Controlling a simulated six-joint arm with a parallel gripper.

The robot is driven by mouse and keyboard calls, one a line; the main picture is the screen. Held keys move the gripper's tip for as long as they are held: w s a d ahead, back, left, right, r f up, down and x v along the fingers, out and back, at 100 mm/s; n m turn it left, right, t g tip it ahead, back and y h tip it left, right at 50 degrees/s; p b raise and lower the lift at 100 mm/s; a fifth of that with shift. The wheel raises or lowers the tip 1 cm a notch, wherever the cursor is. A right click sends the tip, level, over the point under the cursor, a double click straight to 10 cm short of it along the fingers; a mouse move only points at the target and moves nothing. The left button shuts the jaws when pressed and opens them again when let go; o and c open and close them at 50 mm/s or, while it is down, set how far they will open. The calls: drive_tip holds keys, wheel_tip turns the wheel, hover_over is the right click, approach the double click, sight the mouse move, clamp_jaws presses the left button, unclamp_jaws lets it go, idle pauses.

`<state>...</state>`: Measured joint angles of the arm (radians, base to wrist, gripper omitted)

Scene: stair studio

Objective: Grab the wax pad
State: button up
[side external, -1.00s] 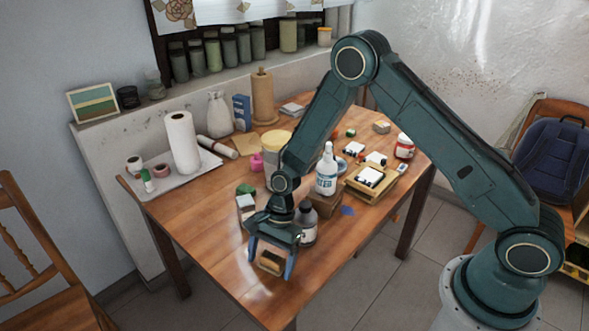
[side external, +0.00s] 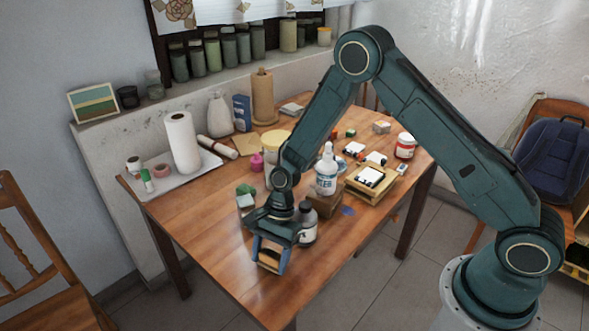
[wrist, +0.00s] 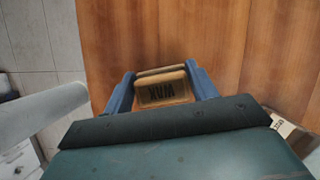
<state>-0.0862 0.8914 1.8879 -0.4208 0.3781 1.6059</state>
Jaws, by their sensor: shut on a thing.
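The wax pad (side external: 269,257) is a small tan block with a dark top, near the front edge of the wooden table. In the wrist view the wax pad (wrist: 163,90) shows dark "WAX" lettering, upside down. My gripper (side external: 269,260) points down over it, with one blue finger on each side. In the wrist view my gripper (wrist: 162,92) has both fingers against the pad's left and right sides, shut on it. I cannot tell whether the pad is clear of the table.
A green-and-white item (side external: 245,197) lies behind my gripper. The table's front left (side external: 205,235) is bare.

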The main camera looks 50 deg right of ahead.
sight(270, 255)
wheel_tip(270, 255, up, 19)
idle(0.6)
drive_tip(key=shift+d, duration=0.15)
idle(0.4)
